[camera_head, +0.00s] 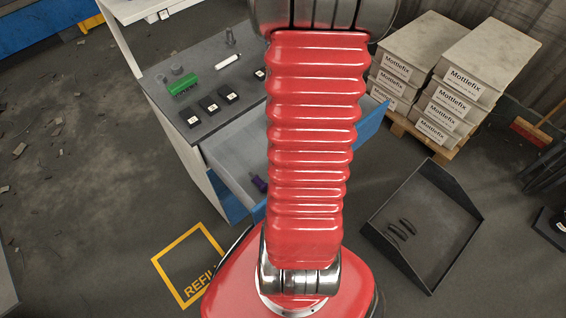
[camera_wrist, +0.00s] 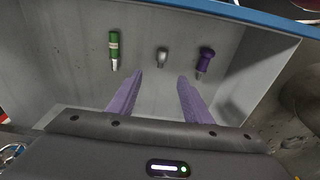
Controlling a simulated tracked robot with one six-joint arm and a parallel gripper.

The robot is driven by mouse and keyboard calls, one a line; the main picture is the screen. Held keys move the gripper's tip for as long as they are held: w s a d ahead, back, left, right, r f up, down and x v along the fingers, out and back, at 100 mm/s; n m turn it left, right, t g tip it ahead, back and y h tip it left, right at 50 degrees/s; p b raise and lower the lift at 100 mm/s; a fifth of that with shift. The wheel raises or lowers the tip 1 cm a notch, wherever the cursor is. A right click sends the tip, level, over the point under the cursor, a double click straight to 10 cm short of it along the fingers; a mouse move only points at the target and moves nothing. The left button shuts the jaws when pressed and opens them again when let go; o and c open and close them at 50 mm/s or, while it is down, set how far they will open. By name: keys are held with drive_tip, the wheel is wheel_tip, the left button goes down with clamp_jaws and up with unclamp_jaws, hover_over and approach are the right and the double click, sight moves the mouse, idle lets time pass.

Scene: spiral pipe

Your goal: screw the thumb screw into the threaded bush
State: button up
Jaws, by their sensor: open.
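My gripper (camera_wrist: 160,79) is open and empty in the wrist view, its two purple fingers spread over the open drawer. A small grey metal piece with a rounded end (camera_wrist: 162,57) lies on the drawer floor, just beyond and between the fingertips. It may be the thumb screw, but it is too small to tell. In the head view, small grey round pieces (camera_head: 177,70) and an upright grey piece (camera_head: 230,39) stand on the worktop. I cannot tell whether one is the threaded bush. My red arm hides the gripper in the head view.
The drawer (camera_head: 226,160) also holds a green tool (camera_wrist: 114,50) at left and a purple-handled tool (camera_wrist: 206,60) at right. A green block (camera_head: 184,84) and several black boxes (camera_head: 210,104) are on the worktop. A black tray (camera_head: 425,225) lies on the floor.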

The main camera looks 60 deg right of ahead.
drive_tip(key=shift+w+f, duration=0.15)
drive_tip(key=shift+f, duration=1.25)
drive_tip(key=shift+w+f, duration=0.2)
drive_tip(key=shift+f, duration=1.25)
drive_tip(key=shift+w+f, duration=0.15)
drive_tip(key=shift+f, duration=1.25)
drive_tip(key=shift+w+a+f, duration=0.1)
drive_tip(key=shift+f, duration=1.15)
drive_tip(key=shift+w+f, duration=0.15)
drive_tip(key=shift+f, duration=1.15)
drive_tip(key=shift+c, duration=0.3)
clamp_jaws()
